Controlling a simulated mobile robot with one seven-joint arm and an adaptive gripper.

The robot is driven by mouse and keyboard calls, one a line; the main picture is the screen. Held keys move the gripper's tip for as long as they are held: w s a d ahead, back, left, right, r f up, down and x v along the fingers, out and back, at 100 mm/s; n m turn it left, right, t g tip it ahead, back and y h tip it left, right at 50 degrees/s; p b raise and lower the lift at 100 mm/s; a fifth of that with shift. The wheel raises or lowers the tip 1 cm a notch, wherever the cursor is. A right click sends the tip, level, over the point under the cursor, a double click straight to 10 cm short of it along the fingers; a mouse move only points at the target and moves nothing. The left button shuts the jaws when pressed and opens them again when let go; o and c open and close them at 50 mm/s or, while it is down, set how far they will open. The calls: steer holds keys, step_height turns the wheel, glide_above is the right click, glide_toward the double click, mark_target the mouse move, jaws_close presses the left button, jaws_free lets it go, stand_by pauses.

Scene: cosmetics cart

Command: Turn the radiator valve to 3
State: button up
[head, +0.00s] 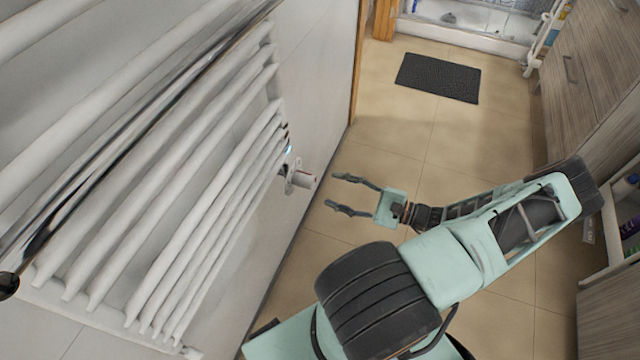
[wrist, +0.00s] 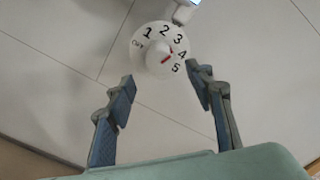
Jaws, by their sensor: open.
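The white radiator valve (head: 303,179) sticks out from the lower right end of the white radiator (head: 262,88). In the wrist view its round dial (wrist: 150,38) shows Off and the numbers 1 to 5. A red mark on the knob points up and right, toward the 3 and 4 side; I cannot tell the exact setting. My gripper (head: 333,190) is open and empty, a short gap to the right of the valve. In the wrist view its two fingers (wrist: 161,76) stand apart, below and to either side of the dial, not visibly touching it.
A chrome rail (head: 150,118) runs along the radiator. The tiled floor (head: 390,130) is clear around a dark mat (head: 438,77) at the back. Wooden cabinets (head: 590,60) and a white shelf cart (head: 612,225) stand on the right.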

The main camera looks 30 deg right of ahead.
steer(key=shift+v, duration=1.65)
steer(key=shift+a, duration=0.1)
